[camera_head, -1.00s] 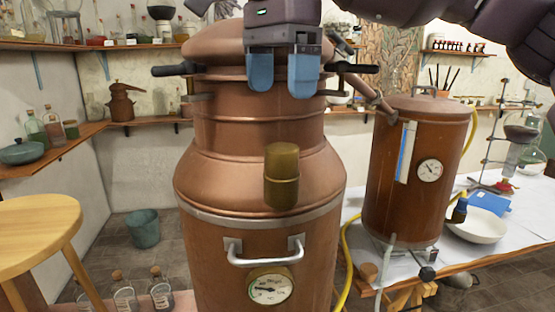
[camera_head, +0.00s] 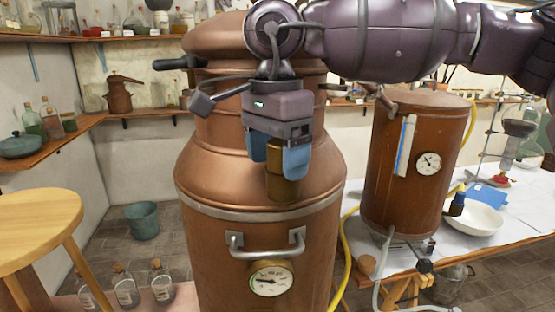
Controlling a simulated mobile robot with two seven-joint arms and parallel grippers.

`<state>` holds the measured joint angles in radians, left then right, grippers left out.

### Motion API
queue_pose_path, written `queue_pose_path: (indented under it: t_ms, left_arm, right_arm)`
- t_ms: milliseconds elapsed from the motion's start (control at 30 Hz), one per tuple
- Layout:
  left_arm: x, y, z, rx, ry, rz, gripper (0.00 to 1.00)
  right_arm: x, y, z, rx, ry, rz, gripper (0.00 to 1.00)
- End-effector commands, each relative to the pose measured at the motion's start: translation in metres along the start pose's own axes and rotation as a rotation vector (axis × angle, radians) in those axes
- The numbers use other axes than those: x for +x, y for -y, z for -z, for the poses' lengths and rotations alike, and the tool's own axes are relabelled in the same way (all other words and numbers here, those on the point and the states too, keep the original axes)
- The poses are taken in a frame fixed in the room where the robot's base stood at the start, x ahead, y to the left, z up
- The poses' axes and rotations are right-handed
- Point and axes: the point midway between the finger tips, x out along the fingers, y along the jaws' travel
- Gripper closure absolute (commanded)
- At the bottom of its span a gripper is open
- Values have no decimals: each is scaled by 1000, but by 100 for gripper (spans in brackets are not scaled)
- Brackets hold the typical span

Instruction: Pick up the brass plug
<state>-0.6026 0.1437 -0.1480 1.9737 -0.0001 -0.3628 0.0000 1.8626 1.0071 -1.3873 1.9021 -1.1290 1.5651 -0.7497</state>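The brass plug (camera_head: 283,186) is a short, dull golden cylinder standing on the sloping shoulder of the large copper still (camera_head: 225,188), in the middle of the view. My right gripper (camera_head: 278,163) comes down from above with its two blue fingers over the plug's upper part. The fingers look spread apart. Whether they touch the plug is hard to see. My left gripper is out of view.
A smaller copper vessel (camera_head: 398,195) with a dial stands on a white-covered table at right, with a white bowl (camera_head: 478,219) beside it. The still's front handle (camera_head: 266,246) and gauge (camera_head: 269,281) are below the plug. A wooden stool (camera_head: 42,225) is at left.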

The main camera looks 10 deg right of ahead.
Motion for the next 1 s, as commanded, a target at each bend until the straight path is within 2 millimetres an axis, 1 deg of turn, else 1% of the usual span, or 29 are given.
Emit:
queue_pose_path:
  t_ms: [100, 167, 200, 567, 833, 933, 1000]
  left_arm:
    - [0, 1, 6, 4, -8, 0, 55]
    - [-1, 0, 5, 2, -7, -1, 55]
    - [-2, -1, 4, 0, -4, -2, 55]
    - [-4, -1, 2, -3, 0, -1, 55]
    - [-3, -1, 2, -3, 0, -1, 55]
    - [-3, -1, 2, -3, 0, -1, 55]
    - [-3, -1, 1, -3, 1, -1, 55]
  right_arm:
    - [-2, 1, 2, 5, 1, 7, 19]
    - [-3, 1, 2, 6, 1, 8, 19]
    - [-3, 1, 2, 6, 1, 9, 21]
    - [-5, 2, 2, 8, 1, 12, 76]
    - [-7, 2, 2, 8, 2, 13, 76]
    - [-13, 2, 2, 9, 1, 14, 76]
    - [-22, 2, 2, 9, 2, 15, 76]
